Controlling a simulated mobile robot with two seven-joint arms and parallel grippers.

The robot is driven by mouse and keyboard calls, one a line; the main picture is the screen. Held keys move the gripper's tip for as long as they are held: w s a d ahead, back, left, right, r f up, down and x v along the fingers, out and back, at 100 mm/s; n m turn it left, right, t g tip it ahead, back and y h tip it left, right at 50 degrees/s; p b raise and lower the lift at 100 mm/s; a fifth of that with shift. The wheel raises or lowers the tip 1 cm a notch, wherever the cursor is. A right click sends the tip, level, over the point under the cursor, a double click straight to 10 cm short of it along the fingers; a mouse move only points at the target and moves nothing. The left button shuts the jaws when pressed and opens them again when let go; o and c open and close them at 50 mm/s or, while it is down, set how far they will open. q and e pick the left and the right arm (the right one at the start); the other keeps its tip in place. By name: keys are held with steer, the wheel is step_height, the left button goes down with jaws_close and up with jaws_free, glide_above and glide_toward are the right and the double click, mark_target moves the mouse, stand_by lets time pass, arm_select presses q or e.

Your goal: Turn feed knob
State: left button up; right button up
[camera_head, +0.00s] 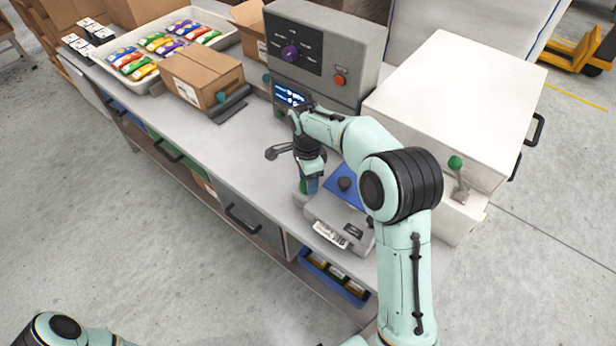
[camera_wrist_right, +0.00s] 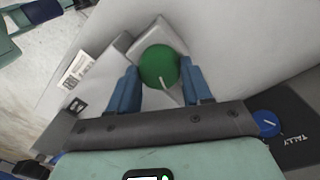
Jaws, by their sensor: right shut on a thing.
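A round green knob (camera_wrist_right: 158,66) with a white pointer line fills the space between my right gripper's blue fingers (camera_wrist_right: 162,90) in the right wrist view. It sits on a pale grey base. The jaws are shut on the knob. The knob's label is not readable. Of my left arm only a link shows at the lower left of the head view; its gripper is out of view.
The scale (camera_head: 338,222) with a blue pad stands right of the gripper. Behind is a grey control box (camera_head: 325,50) with a purple knob (camera_head: 290,52) and an orange button. A big white cabinet (camera_head: 450,105) stands right. A blue knob (camera_wrist_right: 267,124) sits by "TALLY".

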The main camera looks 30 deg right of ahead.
steer(key=m+p, duration=0.1)
steer(key=m, duration=0.5)
steer(key=shift+s, duration=0.1)
steer(key=m+p, duration=0.1)
steer(key=m, duration=0.3)
steer(key=shift+m+y, duration=0.3)
arm_select(q)
steer(key=shift+w+r, duration=1.65)
steer(key=shift+r, duration=0.1)
arm_select(e)
steer(key=shift+s+m, duration=0.1)
steer(key=shift+m, duration=0.9)
steer(key=o, duration=1)
steer(key=shift+o, duration=0.2)
